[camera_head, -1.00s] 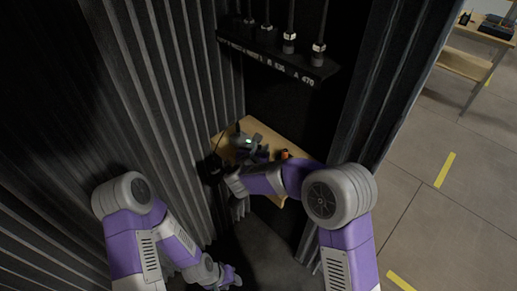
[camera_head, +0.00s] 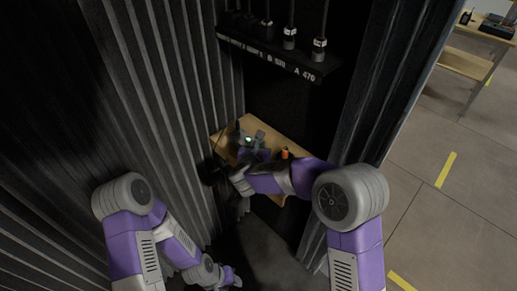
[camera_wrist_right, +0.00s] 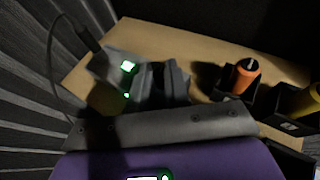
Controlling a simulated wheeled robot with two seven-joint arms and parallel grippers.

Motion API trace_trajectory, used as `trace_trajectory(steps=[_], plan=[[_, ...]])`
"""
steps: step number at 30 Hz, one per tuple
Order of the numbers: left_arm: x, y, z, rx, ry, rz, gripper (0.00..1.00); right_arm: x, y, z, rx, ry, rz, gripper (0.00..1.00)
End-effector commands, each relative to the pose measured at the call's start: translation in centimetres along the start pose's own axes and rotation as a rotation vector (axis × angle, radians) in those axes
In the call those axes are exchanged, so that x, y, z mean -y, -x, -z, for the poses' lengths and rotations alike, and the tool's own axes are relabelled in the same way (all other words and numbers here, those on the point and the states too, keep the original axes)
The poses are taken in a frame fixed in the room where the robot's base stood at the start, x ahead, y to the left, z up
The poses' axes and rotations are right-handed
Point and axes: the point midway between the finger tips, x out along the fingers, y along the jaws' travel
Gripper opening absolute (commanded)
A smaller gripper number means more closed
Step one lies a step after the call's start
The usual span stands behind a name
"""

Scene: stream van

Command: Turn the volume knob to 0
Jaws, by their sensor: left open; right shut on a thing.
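A grey device with a lit green display (camera_wrist_right: 128,67) stands on a small wooden shelf; it also shows in the head view (camera_head: 249,141). My right gripper (camera_wrist_right: 164,82) is at the device's right side, its dark fingers shut on a part of it. The volume knob cannot be made out; the fingers hide the part they hold. In the head view my right gripper (camera_head: 262,155) is small and dim beside the device. My left gripper (camera_head: 234,280) hangs low at the bottom of the head view, open and empty, far from the shelf.
On the wooden shelf (camera_wrist_right: 195,48), an orange cylinder (camera_wrist_right: 245,76) stands in a dark holder right of the device, with a yellow one (camera_wrist_right: 313,94) beyond. A dark cable (camera_wrist_right: 53,62) runs at left. Corrugated walls (camera_head: 170,100) stand close; a dark rack (camera_head: 275,62) hangs above.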

Motion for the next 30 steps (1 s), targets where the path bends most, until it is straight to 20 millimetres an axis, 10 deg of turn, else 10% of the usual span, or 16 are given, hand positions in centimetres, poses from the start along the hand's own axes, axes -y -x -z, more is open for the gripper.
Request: trace_trajectory(steps=[11,30], plan=[[1.9,-5.0,0.2,0.001,0.0,0.0,0.43,0.8,-0.3,0.3,0.003,0.105,-0.257,0.0],[2.0,-5.3,0.2,0.0,0.0,0.0,0.43,1.1,-0.4,-0.1,-0.001,0.26,-0.631,0.0]])
